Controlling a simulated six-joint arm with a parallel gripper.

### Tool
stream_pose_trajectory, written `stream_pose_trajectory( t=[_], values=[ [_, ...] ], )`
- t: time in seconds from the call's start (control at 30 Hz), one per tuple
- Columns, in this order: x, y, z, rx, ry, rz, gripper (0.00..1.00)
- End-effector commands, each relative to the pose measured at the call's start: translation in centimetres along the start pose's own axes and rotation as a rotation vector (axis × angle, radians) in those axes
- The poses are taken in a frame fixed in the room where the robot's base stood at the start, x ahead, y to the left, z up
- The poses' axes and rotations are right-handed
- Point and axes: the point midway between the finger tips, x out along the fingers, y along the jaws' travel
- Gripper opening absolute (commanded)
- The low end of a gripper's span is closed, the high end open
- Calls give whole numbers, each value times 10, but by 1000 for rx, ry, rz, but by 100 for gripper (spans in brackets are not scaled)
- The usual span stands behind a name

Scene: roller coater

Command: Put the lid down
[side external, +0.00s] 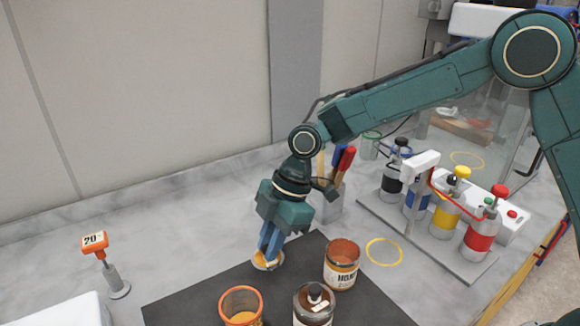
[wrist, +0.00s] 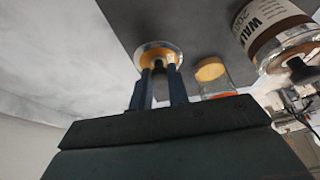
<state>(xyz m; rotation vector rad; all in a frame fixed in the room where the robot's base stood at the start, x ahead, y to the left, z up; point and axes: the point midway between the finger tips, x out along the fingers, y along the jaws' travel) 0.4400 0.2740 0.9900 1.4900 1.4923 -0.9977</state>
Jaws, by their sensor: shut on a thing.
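The lid (side external: 266,263) is a round, clear disc with an orange-yellow underside or ring. It also shows in the wrist view (wrist: 174,49), with its knob between my fingers. My gripper (side external: 268,252) is shut on that knob. The lid is low at the back edge of the dark mat (side external: 200,295); I cannot tell whether it touches the surface. An open glass jar with an orange rim (side external: 241,293) and orange contents stands on the mat. A labelled jar with brownish-orange contents (side external: 341,268) stands to its right, with no lid visible.
A third jar, labelled and lidded (side external: 314,308), stands at the mat's front. A bottle rack (side external: 440,225) and a tool holder (side external: 328,208) stand behind to the right.

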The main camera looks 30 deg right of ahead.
Motion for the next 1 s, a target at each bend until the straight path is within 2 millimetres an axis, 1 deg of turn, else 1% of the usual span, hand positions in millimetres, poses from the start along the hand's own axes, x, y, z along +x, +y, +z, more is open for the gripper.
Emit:
stream_pose_trajectory(
  t=[0.17, 0.27, 0.5, 0.6, 1.0],
  values=[
    [2, 0, 0, 0, 0, 0, 0],
    [6, 0, 3, 1, -1, -2, 0],
    [31, 0, 13, 1, -1, -2, 0],
    [38, 0, 16, 0, -1, -1, 0],
    [41, 0, 17, 0, 0, 0, 0]
  ],
)
